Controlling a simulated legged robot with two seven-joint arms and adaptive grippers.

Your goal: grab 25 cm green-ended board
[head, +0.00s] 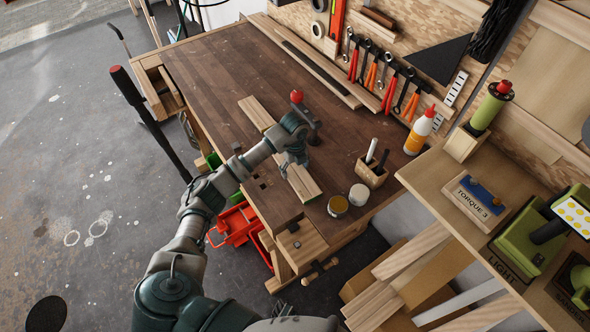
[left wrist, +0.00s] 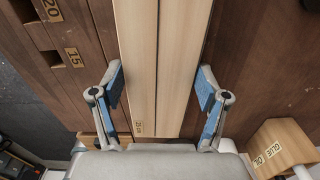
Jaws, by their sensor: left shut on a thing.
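A pale wooden board (head: 304,184) lies across the dark workbench in the head view, with a hint of green at its near end. It runs lengthwise through the left wrist view (left wrist: 137,60), with a dark line along it and a small label near the bottom that seems to read 25 cm. My left gripper (head: 288,165) is over the board, shut on it. In the left wrist view its blue-padded fingers (left wrist: 160,88) are at the two long edges. The board's middle is partly hidden by my arm in the head view. My right gripper is not in view.
The bench's far left is clear.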

